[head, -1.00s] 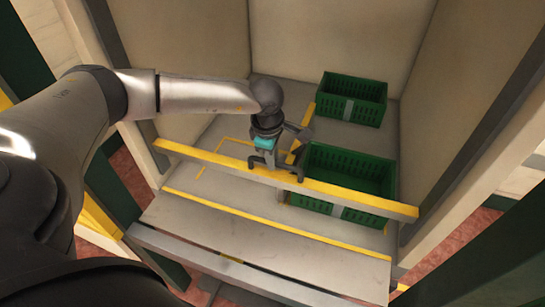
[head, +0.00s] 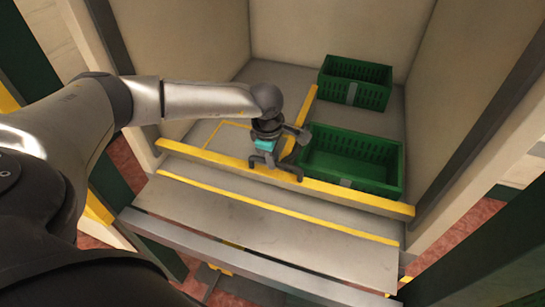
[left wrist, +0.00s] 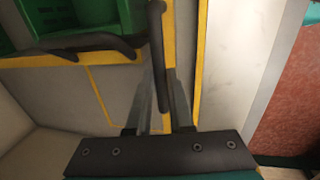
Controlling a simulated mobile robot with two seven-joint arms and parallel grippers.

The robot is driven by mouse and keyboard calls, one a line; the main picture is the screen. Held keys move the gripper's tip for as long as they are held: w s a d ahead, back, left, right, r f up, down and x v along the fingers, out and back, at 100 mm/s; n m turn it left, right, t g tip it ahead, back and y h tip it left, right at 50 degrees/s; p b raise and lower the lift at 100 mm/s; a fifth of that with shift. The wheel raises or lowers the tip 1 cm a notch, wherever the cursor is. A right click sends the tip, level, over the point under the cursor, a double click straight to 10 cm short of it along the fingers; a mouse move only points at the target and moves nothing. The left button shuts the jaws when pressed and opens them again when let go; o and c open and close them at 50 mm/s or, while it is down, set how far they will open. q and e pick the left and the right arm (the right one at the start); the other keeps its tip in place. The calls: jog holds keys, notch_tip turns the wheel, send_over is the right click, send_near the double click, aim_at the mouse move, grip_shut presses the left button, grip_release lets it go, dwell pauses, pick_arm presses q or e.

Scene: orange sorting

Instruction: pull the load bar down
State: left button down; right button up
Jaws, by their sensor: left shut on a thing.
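The load bar (head: 215,160) is a long yellow bar that runs across the front of the open compartment, sloping down to the right in the head view. The bar sits low, just in front of the near crate. My right gripper is not in view.
A green crate (head: 396,172) stands just behind the bar on the right, with another green crate (head: 382,77) behind it. The compartment floor left of the crates is free. A grey ledge (head: 250,222) lies in front.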

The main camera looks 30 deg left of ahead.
pick_arm(q)
jog(key=shift+s+f, duration=0.15)
jog(key=shift+f, duration=0.1)
jog(key=c, duration=0.8)
grip_release()
jog(key=shift+r, duration=0.1)
jog(key=p+v, duration=0.2)
jog(key=v, duration=1.3)
jog(key=shift+w, duration=0.25)
jog(key=shift+s, duration=0.1)
